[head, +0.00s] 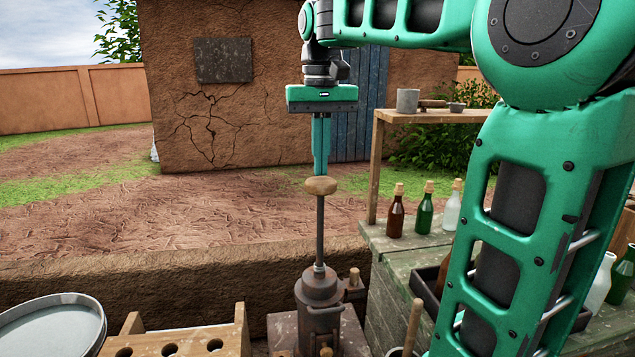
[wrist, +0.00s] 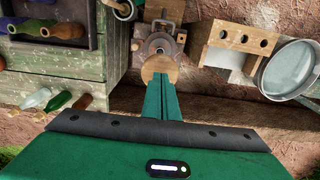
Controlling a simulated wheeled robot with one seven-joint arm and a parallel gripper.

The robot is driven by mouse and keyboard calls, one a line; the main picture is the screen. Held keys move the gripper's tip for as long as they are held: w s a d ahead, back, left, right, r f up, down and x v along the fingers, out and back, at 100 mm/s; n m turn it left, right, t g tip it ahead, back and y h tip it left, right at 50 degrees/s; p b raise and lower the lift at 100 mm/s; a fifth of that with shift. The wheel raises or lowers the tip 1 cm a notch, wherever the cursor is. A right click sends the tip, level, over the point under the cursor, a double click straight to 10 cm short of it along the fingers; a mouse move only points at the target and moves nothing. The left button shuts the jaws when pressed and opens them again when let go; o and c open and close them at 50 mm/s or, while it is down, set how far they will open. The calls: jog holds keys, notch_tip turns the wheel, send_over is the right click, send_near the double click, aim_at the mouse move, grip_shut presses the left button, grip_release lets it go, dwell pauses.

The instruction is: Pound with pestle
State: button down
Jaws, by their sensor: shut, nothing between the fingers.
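The pestle is a dark upright rod (head: 320,230) topped by a round wooden knob (head: 321,186). Its lower end goes into a dark metal mortar-like cylinder (head: 320,292), whose inside is hidden. My gripper (head: 320,174) points straight down with its teal fingers together and empty. The fingertips are right at the top of the knob; I cannot tell whether they touch it. In the wrist view the knob (wrist: 160,68) shows just beyond the fingertips (wrist: 161,82), with the cylinder behind it.
A wooden rack with holes (head: 172,349) and a round metal pan (head: 50,325) stand at the left. At the right, a weathered bench (head: 395,240) carries several bottles, and a wooden shelf (head: 430,115) holds a grey cup (head: 407,100). A cracked mud wall stands behind.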

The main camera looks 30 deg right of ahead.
aim_at(320, 180)
jog(key=shift+f, duration=2.05)
jog(key=shift+r, duration=2.05)
jog(key=shift+f, duration=1.95)
jog(key=shift+r, duration=1.95)
jog(key=shift+f, duration=0.1)
